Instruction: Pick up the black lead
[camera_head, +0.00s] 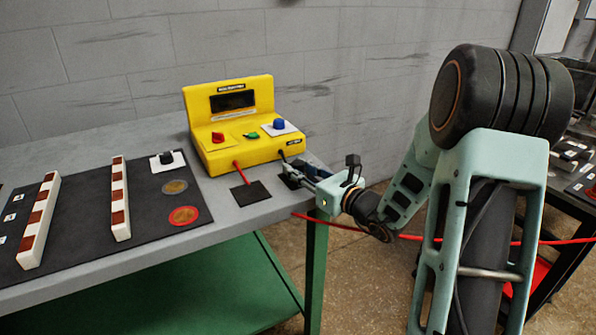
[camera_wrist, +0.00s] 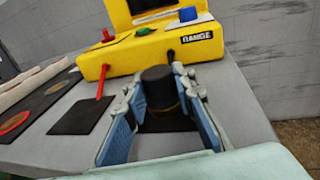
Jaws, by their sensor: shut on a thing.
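The black lead (camera_wrist: 158,86) shows in the wrist view as a thick black cylinder between my fingers, in front of the yellow meter (camera_wrist: 150,52). My gripper (camera_wrist: 160,98) is shut on it. In the head view my gripper (camera_head: 300,172) is at the table's right end, beside the yellow meter (camera_head: 232,125), and mostly hides the lead. A dark pad lies below the lead; I cannot tell whether the lead touches it.
A red lead (camera_head: 239,172) runs from the meter to a black square pad (camera_head: 250,193) left of my gripper. A black mat (camera_head: 90,220) with two striped bars and round discs covers the table's left. A grey wall stands behind. A red cable (camera_head: 400,236) passes beyond the table's right end.

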